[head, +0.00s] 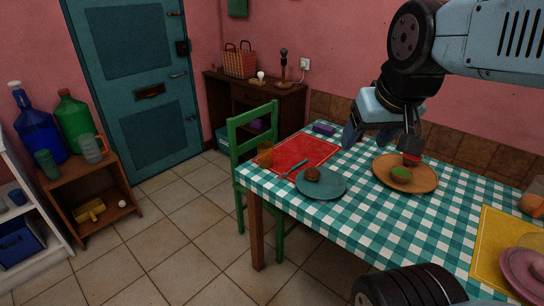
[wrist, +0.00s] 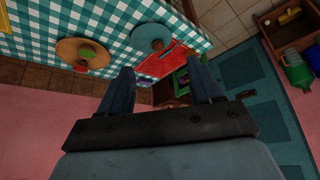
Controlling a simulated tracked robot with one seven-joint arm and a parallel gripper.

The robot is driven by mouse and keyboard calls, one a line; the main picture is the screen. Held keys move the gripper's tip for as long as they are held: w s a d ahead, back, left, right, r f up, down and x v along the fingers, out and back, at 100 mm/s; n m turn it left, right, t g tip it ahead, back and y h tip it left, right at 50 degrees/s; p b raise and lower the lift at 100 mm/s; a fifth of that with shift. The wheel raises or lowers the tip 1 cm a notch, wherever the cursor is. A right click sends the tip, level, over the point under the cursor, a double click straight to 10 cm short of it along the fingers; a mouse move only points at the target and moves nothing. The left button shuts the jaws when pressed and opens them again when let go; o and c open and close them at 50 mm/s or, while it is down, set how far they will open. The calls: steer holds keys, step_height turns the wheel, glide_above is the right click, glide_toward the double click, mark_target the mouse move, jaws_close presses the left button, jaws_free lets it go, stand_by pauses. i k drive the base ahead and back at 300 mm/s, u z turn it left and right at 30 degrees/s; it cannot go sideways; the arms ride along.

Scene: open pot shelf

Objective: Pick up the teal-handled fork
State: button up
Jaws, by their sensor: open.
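A slim utensil with a teal-looking handle (head: 294,170) lies on the red placemat (head: 301,150), just left of the teal plate (head: 329,188) in the head view. It is too small to tell whether it is a fork. My gripper (head: 381,138) is open and empty, above the far side of the table and to the right of the red placemat. In the wrist view my gripper's fingers (wrist: 160,78) are spread apart. The red placemat (wrist: 158,65) shows beyond them, with the utensil hard to make out.
The teal plate holds a small brown item (head: 312,174). A wooden plate (head: 416,186) with green and red items stands below my gripper. An orange cup (head: 265,155) and a purple block (head: 324,129) flank the red mat. A green chair (head: 236,142) stands at the table's left end.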

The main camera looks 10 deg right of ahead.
mark_target(304, 162)
steer(key=i, duration=0.15)
steer(key=z, duration=3.25)
steer(key=k, duration=0.1)
steer(key=u, duration=0.6)
steer(key=k, duration=1.05)
steer(key=u, duration=1.25)
steer(key=i, duration=1.05)
steer(key=u, duration=0.05)
